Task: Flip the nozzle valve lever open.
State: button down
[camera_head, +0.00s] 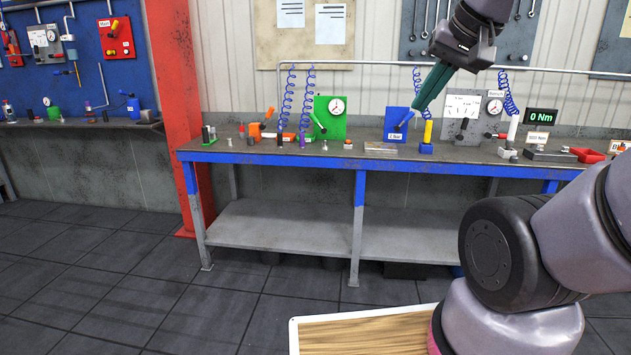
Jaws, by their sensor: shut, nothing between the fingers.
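My gripper (418,106) has long dark green fingers that look closed together. It reaches down from the upper right, with its tips in front of or beside the blue panel (394,118) labelled "2 Bar". A small lever-like part (404,123) shows on that panel just below the fingertips. I cannot tell whether the fingers touch it. No label here clearly names the nozzle valve, and the lever settings are too small to read.
The workbench (280,157) with blue edging carries several small parts. A yellow-topped tool (427,134) stands close to the fingertips. A grey gauge panel (461,112) and a "0 Nm" display (540,116) are to the right. Blue coiled hoses (286,100) hang at the left.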

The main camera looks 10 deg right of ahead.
aim_at(397, 128)
jog(key=i+l+z, duration=0.2)
jog(key=i+z, duration=0.15)
jog(key=i, duration=0.5)
jog(key=i+z, duration=0.35)
jog(key=i, duration=0.5)
jog(key=i+l+u, duration=0.25)
jog(key=i+l, duration=0.15)
jog(key=l, duration=0.25)
jog(key=i+l+u, duration=0.15)
jog(key=l, duration=0.25)
jog(key=i+l+u, duration=0.1)
jog(key=l, duration=0.25)
jog(key=i+l+u, duration=0.15)
jog(key=l, duration=0.25)
jog(key=i+l+u, duration=0.1)
jog(key=l, duration=0.3)
